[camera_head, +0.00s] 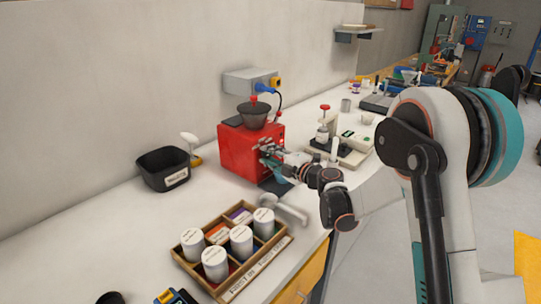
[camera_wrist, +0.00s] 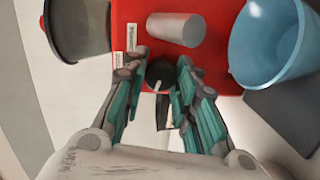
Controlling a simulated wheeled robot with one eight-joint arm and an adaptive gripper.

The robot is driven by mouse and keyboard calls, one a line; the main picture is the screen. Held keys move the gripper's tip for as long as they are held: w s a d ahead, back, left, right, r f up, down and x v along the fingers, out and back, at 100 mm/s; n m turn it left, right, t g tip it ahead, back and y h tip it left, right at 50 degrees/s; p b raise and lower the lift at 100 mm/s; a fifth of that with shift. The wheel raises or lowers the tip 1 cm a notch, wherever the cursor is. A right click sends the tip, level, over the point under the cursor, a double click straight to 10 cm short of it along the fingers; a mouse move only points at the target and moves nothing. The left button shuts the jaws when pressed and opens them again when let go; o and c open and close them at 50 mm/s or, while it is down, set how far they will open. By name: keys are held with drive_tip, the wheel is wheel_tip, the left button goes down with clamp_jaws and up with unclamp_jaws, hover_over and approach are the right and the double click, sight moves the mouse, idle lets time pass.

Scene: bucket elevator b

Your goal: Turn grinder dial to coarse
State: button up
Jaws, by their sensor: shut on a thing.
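The red grinder (camera_head: 238,150) stands on the bench against the wall, with a dark hopper (camera_head: 254,115) on top. In the wrist view its red front (camera_wrist: 205,55) carries a round black dial (camera_wrist: 159,73) with a pale pointer mark. My gripper (camera_wrist: 163,76) has its teal fingers on both sides of the dial, shut on it. In the head view my gripper (camera_head: 270,152) reaches the grinder's front from the right and hides the dial. White labels (camera_wrist: 131,38) sit beside the dial; their text is too small to read.
A light blue bucket (camera_wrist: 270,42) and a grey cylinder (camera_wrist: 175,28) are close to my fingers. A wooden tray (camera_head: 250,272) with several white canisters stands in front. A black bin (camera_head: 163,170) is at left, a scale-like device (camera_head: 345,150) at right.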

drive_tip(key=shift+m, duration=1.1)
drive_tip(key=o, duration=1.1)
drive_tip(key=shift+d, duration=0.1)
drive_tip(key=shift+g, duration=0.3)
drive_tip(key=v, duration=1.2)
